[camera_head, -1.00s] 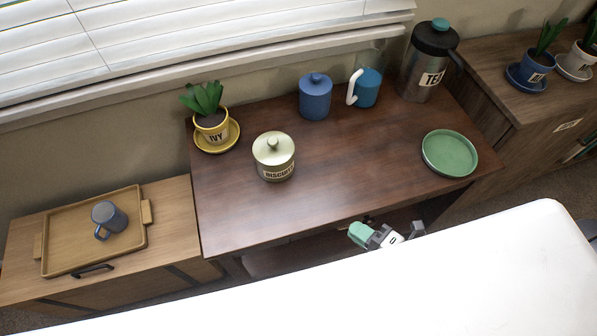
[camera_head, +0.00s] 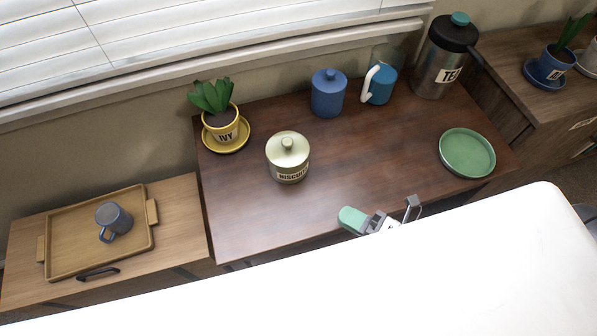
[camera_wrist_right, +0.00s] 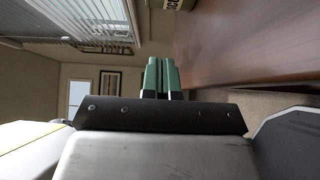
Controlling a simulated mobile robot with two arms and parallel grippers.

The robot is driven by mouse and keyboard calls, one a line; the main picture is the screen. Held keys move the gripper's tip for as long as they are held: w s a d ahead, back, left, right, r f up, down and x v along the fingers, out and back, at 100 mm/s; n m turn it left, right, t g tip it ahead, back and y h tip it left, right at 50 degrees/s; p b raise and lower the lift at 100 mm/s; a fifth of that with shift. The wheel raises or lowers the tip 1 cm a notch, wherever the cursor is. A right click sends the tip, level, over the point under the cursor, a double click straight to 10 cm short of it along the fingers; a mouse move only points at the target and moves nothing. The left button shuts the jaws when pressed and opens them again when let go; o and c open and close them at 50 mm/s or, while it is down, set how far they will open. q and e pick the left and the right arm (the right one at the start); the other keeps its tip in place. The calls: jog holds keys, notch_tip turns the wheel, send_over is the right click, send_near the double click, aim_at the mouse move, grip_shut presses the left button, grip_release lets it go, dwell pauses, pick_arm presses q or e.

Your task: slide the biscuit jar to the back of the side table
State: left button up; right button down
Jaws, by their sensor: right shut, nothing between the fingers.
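The biscuit jar (camera_head: 288,160) is pale green with a knobbed lid and a BISCUIT label. It stands upright on the dark brown side table (camera_head: 350,170), left of the table's middle and short of its back edge. My right gripper (camera_head: 345,216) has green fingertips and is at the table's front edge, to the right of the jar and nearer me, apart from it. In the right wrist view its green fingers (camera_wrist_right: 161,75) are together with nothing between them. A small part of the jar (camera_wrist_right: 172,4) shows at the top of that view. My left gripper is not in view.
A potted ivy (camera_head: 222,123) on a yellow saucer stands left of the jar. A green plate (camera_head: 467,153) lies at right. The table is clear between jar and plate.

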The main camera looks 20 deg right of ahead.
aim_at(295, 172)
jog(key=p+x, duration=0.1)
jog(key=x, duration=0.8)
jog(key=shift+w+a+r, duration=0.15)
jog(key=shift+w, duration=0.15)
jog(key=w, duration=0.3)
jog(key=shift+d, duration=0.2)
jog(key=shift+w, duration=0.35)
jog(key=w+b, duration=0.1)
jog(key=w, duration=0.9)
jog(key=w+d+b, duration=0.1)
jog(key=w, duration=0.4)
jog(key=shift+w+b, duration=0.15)
jog(key=shift+b, duration=0.15)
